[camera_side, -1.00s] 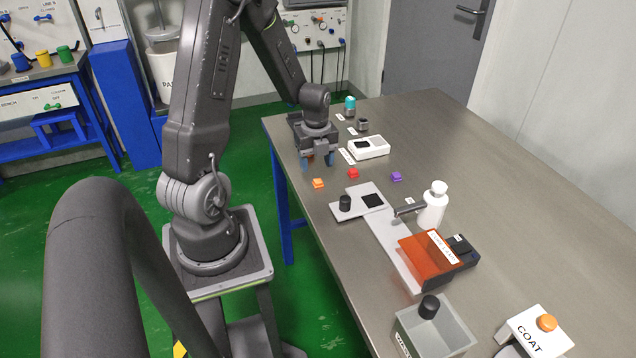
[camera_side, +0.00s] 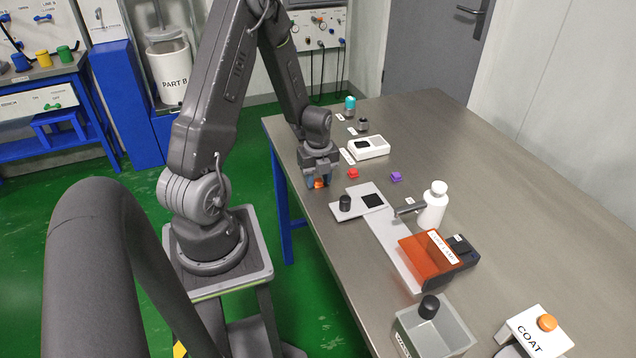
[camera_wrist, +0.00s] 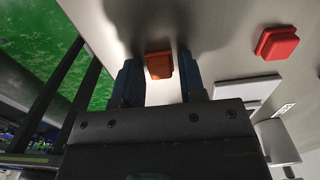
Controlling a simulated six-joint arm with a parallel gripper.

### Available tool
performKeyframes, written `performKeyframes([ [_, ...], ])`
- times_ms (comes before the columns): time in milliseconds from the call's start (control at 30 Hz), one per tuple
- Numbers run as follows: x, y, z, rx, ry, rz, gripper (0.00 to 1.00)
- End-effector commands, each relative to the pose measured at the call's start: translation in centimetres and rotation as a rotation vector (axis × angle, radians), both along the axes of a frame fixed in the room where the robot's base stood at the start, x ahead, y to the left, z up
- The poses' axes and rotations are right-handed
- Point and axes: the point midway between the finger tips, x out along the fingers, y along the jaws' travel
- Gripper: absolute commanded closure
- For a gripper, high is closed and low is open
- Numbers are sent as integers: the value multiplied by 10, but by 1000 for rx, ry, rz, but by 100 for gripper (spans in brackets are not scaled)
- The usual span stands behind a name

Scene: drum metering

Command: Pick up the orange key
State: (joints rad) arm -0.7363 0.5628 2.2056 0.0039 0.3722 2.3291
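The orange key (camera_side: 319,183) is a small block on the grey table near its left edge. In the wrist view the orange key (camera_wrist: 159,65) lies between the two blue fingertips, with a visible gap on each side. My gripper (camera_side: 318,181) is down over the key, its fingers on either side of it. My gripper (camera_wrist: 158,78) is open in the wrist view. Whether the fingertips touch the table cannot be told.
A red key (camera_side: 353,173) and a purple key (camera_side: 396,176) lie to the right. A white device (camera_side: 369,147) is behind. A white bottle (camera_side: 432,207) and orange guard (camera_side: 430,260) stand further right.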

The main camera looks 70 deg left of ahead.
Motion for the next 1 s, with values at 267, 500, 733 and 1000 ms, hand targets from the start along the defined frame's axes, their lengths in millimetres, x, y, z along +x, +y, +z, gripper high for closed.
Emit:
performKeyframes([
  [267, 0, 0, 0, 0, 0, 0, 89],
  [500, 0, 0, 0, 0, 0, 0, 96],
  [733, 0, 0, 9, 1, -1, 0, 96],
  [1000, -9, 5, 49, 1, -3, 7, 96],
])
